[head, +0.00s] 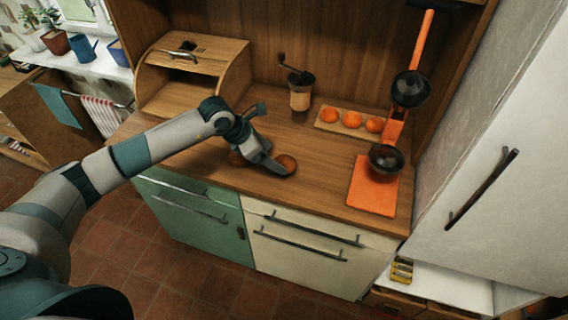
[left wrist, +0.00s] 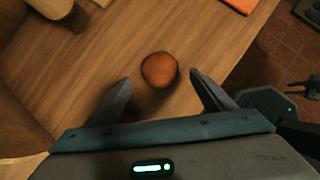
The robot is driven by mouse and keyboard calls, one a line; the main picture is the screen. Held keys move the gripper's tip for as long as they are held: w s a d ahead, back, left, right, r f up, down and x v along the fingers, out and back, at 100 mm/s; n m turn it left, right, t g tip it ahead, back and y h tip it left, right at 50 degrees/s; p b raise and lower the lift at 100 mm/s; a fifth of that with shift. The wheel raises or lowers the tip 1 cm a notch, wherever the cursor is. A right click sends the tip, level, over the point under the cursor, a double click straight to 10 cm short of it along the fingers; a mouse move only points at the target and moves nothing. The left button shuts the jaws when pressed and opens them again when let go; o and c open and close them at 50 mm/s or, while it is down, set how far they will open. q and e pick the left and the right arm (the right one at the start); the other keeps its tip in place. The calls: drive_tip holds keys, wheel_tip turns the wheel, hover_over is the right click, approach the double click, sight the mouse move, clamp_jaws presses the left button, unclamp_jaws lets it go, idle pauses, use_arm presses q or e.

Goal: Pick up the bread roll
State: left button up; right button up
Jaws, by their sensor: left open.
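A round brown bread roll (head: 288,163) lies on the wooden counter, just right of my left gripper (head: 272,166) in the head view. In the left wrist view a roll (left wrist: 159,69) shows between and slightly beyond the fingertips of my open left gripper (left wrist: 160,77). The jaws hold nothing, with a finger on either side of the roll's near edge. A second round brown thing, like another roll (head: 236,158), shows partly behind the gripper on its left in the head view.
A wooden bread box (head: 165,98) stands at the back left. A grinder (head: 300,93) and a board with oranges (head: 352,120) stand behind. An orange mat (head: 372,198) lies right, below dark pans (head: 386,158). The counter's front edge is close to the gripper.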

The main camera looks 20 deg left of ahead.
sight(282, 161)
use_arm(q)
drive_tip(key=shift+p+x, duration=0.9)
drive_tip(key=shift+p, duration=0.15)
drive_tip(key=shift+p+x, duration=0.5)
drive_tip(key=shift+x, duration=0.5)
drive_tip(key=shift+w+d+f, duration=0.3)
drive_tip(key=shift+f, duration=0.25)
drive_tip(key=c, duration=1.1)
drive_tip(key=shift+r, duration=0.15)
